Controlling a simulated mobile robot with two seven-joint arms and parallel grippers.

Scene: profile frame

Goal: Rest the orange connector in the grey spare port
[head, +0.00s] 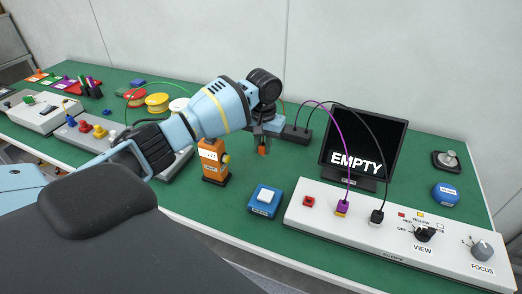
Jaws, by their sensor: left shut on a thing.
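My left gripper (264,141) points down over the green table behind the blue button box. It is shut on a small orange piece, which looks like the orange connector (262,150), showing just below the fingers. Part of the connector is hidden by the gripper. A black strip (294,134) with cables stands right beside the gripper. I cannot make out the grey spare port for certain; the gripper and wrist cover part of that area. My right gripper is not in view.
A white console (390,233) with purple and black plugs and knobs lies at the front right. A monitor (362,148) reading EMPTY stands behind it. An orange tester (213,160) and blue button box (265,201) stand nearby. Spools (157,103) lie back left.

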